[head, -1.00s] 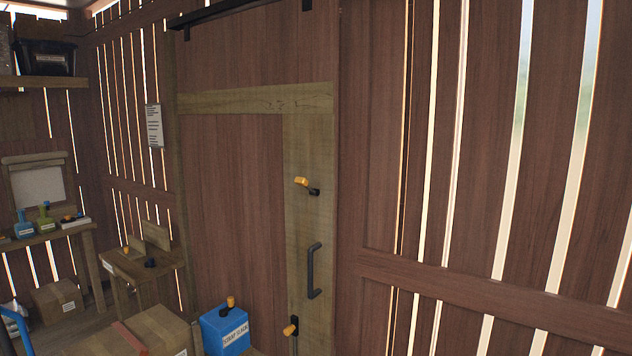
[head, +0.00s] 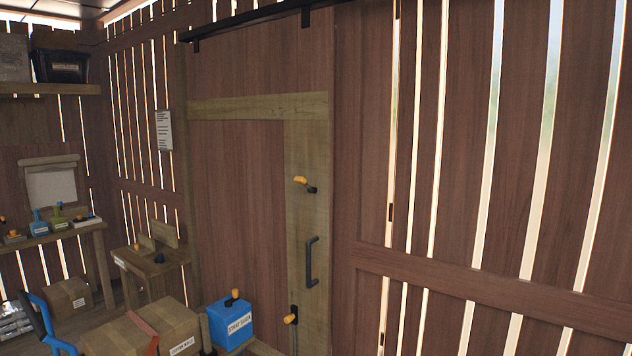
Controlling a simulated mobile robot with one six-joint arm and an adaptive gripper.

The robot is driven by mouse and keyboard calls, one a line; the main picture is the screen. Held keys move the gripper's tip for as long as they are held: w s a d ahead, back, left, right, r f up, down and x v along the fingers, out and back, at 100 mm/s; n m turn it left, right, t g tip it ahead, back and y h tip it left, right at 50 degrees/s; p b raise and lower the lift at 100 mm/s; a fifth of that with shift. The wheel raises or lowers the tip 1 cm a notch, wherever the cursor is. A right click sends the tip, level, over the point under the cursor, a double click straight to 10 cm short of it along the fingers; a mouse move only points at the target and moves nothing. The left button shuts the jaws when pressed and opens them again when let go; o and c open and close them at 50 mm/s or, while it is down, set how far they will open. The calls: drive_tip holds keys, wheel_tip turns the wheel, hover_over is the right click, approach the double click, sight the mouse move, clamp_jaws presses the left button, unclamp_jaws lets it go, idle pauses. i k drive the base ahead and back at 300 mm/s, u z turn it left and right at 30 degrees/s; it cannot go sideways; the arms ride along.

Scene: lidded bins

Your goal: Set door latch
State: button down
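The wooden sliding door (head: 236,190) hangs from a black overhead rail and looks shut. On its pale upright board sit an upper latch (head: 304,184) with an orange-yellow knob and black base, a black pull handle (head: 311,262) below it, and a lower latch (head: 291,317) with an orange-yellow knob on a black plate. The upper latch's knob points up and left; the lower one's points left. My gripper is not in view, and nothing touches either latch.
Cardboard boxes (head: 150,330) and a small wooden table (head: 150,268) are further left. The slatted wall fills the right.

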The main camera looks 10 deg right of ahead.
sight(302, 180)
drive_tip(key=k, duration=0.4)
drive_tip(key=u, duration=0.15)
drive_tip(key=i, duration=0.9)
drive_tip(key=z, duration=5.15)
drive_tip(key=i, duration=0.1)
drive_tip(key=u, duration=3.55)
